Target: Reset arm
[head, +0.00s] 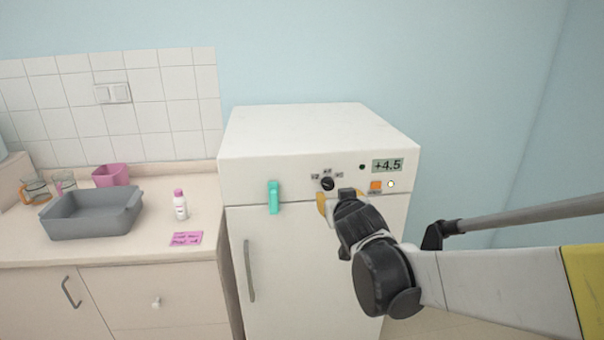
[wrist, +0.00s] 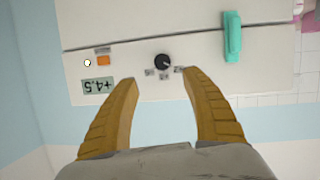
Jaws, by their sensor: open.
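My gripper (head: 326,204) is in front of the upper panel of a white fridge (head: 310,140), just below a black dial (head: 327,183). In the wrist view, which is upside down, the yellow fingers of my gripper (wrist: 158,80) are spread apart with nothing between them. The black dial (wrist: 162,62) shows beyond the gap between the fingertips. I cannot tell how close the fingertips are to the panel. My arm reaches in from the right side of the head view.
The fridge panel has a +4.5 display (head: 387,165), an orange button (head: 376,186) and a teal handle-like piece (head: 273,197).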

